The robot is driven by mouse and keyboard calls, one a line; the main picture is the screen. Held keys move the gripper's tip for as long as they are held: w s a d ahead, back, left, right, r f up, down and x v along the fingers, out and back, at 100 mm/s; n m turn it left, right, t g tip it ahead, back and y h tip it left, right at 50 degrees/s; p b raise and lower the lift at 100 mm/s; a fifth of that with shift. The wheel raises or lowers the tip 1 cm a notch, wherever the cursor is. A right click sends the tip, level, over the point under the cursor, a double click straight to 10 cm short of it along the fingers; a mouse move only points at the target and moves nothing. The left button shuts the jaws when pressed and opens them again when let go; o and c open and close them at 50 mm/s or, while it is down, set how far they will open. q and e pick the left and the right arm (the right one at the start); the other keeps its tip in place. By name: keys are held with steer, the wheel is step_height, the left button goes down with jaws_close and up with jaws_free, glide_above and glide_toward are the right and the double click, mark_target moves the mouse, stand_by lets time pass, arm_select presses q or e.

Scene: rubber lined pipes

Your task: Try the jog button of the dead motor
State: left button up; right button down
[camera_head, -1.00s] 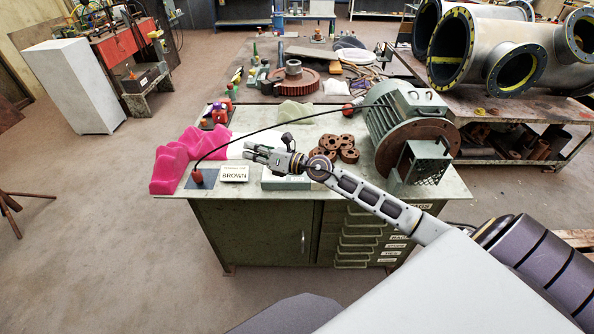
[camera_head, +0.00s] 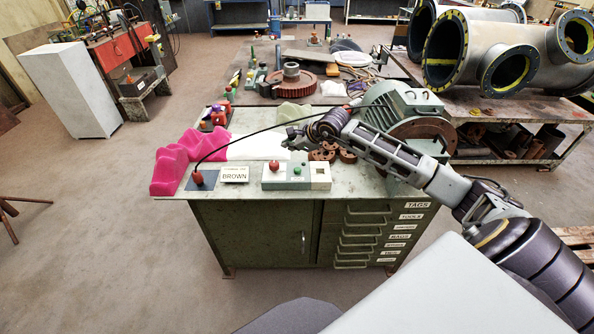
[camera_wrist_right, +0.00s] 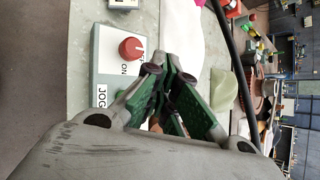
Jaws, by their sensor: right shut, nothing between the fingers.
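The motor (camera_head: 395,105), grey-green with a rusty flange, lies at the right end of the green bench (camera_head: 262,203). A pale control box (camera_head: 284,182) stands near the bench's front edge. It carries a red knob (camera_head: 274,166) and a small green button (camera_head: 297,170). My right gripper (camera_head: 292,139) is shut and empty, above and behind the box. In the right wrist view the gripper (camera_wrist_right: 162,68) is beside the box (camera_wrist_right: 110,55), whose red knob (camera_wrist_right: 131,48) and JOG label (camera_wrist_right: 101,95) show; its fingers partly cover the green button. My left gripper is not in view.
A black cable (camera_head: 235,138) arches from a red-topped piece (camera_head: 197,179) toward the motor. A BROWN card (camera_head: 235,175), pink foam (camera_head: 178,160) and rusty rings (camera_head: 345,155) lie around the box. Big flanged pipes (camera_head: 480,50) rest on a table at right.

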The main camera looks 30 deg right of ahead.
steer(key=shift+d+r+h, duration=0.15)
steer(key=shift+d+h, duration=0.25)
steer(key=shift+d, duration=0.6)
steer(key=b, duration=0.1)
glide_above(295, 170)
steer(key=shift+s+f, duration=0.15)
steer(key=shift+f, duration=2.05)
step_height(295, 170, down, 2)
steer(key=shift+f+b, duration=0.1)
steer(key=shift+b, duration=0.3)
steer(key=shift+f+b, duration=1.05)
steer(key=shift+f, duration=0.05)
steer(key=shift+f, duration=0.1)
steer(key=shift+f+b, duration=0.35)
steer(key=shift+b, duration=0.3)
